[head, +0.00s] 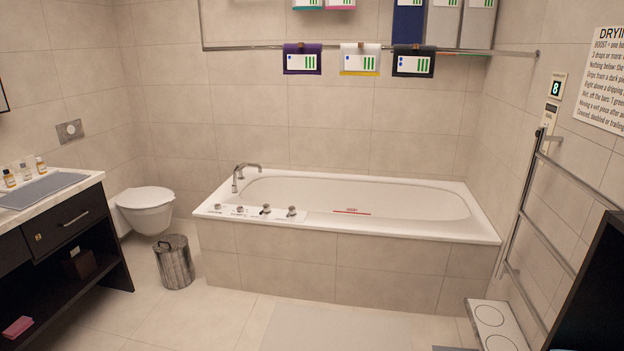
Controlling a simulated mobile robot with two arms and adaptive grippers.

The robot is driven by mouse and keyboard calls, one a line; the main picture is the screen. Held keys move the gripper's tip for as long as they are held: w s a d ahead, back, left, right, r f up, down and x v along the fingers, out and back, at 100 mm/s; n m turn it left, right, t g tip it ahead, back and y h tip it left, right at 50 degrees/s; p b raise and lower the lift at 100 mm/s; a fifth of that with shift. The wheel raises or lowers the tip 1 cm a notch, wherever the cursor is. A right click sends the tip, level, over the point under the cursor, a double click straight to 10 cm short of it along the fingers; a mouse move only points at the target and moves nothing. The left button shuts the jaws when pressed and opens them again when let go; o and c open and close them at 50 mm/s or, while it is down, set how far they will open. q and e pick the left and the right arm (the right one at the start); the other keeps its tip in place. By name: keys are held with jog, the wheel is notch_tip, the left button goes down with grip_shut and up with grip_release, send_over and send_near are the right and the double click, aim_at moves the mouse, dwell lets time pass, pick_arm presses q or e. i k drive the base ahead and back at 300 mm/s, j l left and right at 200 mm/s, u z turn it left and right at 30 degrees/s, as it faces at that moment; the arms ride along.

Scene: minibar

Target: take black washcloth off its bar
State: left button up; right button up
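In the head view a black washcloth (413,51) hangs folded over the lower wall bar (470,48) above the bathtub. A white label with green stripes and a blue mark shows on its front. It is the rightmost of three small cloths on this bar. To its left hang a white cloth with a yellow hem (360,48) and a purple cloth (301,48), with gaps between them. Neither of my grippers is in view.
Larger pieces, including a navy one (408,22), hang higher up, cut off by the frame. The bathtub (460,232) stands below the bar. A towel rail (530,215) and a small display (557,87) are on the right wall. Floor before the tub is mostly clear, with a bin (174,266) at left.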

aim_at(415, 60)
jog(key=i+u, duration=0.15)
jog(key=i, duration=0.9)
jog(key=i+u, duration=0.15)
jog(key=i, duration=0.95)
